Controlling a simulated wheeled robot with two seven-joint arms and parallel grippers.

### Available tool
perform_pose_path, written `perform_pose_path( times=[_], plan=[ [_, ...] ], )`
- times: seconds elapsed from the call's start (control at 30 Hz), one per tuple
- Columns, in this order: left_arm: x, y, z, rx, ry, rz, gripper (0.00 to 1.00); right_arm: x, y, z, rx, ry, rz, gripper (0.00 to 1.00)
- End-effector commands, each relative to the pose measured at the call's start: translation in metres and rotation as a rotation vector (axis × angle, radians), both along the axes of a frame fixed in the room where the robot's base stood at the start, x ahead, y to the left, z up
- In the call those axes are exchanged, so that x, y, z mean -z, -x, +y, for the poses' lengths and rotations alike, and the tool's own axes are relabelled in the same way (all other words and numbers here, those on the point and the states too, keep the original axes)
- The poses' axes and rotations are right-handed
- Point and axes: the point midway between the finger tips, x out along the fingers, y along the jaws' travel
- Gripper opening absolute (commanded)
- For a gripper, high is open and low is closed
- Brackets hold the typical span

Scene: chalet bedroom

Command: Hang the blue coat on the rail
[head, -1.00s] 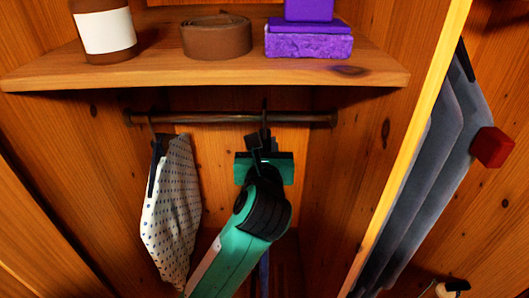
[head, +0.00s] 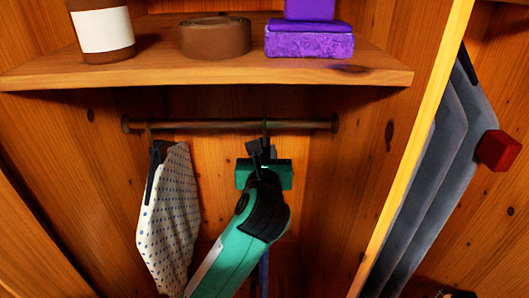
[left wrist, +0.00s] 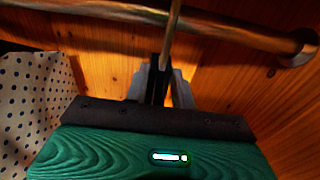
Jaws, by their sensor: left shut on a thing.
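The dark rail (head: 200,125) runs across the cupboard under the shelf, and it also shows in the left wrist view (left wrist: 230,33). My left gripper (head: 261,148) is just below the rail, right of its middle, shut on the dark neck of the blue coat's hanger (left wrist: 158,80). The thin hanger hook crosses the rail; its top is level with the rail's upper edge. I cannot tell whether the hook bears on the rail. Only a narrow strip of the blue coat (head: 263,275) shows; my green arm hides the rest. My right gripper is not in view.
A white dotted garment (head: 168,220) hangs at the rail's left. The shelf (head: 200,75) above holds a bottle (head: 102,32), a brown coil (head: 215,38) and a purple box (head: 309,42). A yellow-edged panel (head: 415,150) bounds the right. The rail between garment and gripper is free.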

Motion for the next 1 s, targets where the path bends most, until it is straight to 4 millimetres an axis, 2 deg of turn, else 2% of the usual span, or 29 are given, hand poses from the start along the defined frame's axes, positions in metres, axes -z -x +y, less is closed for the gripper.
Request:
perform_pose_path(
  times=[0.2,0.23,0.33,0.6,0.73,0.87,1.0],
  plan=[
    [-0.002,0.000,0.000,0.000,0.001,-0.004,0.00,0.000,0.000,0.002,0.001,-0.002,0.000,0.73],
    [-0.002,0.000,0.000,0.000,0.001,-0.003,0.31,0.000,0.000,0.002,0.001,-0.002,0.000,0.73],
    [-0.001,0.000,0.000,0.000,0.001,-0.003,0.51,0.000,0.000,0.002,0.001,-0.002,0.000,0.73],
    [0.001,0.000,0.000,0.000,-0.001,0.003,0.51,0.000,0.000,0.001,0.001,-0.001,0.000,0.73],
    [0.000,0.007,0.000,0.001,0.000,0.002,0.51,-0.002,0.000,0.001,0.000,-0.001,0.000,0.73],
    [-0.002,0.025,0.000,0.002,0.001,0.003,0.51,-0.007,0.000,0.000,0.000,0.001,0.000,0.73],
    [-0.005,0.055,0.000,0.003,0.002,0.003,0.51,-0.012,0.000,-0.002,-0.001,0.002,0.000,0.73]
  ],
)
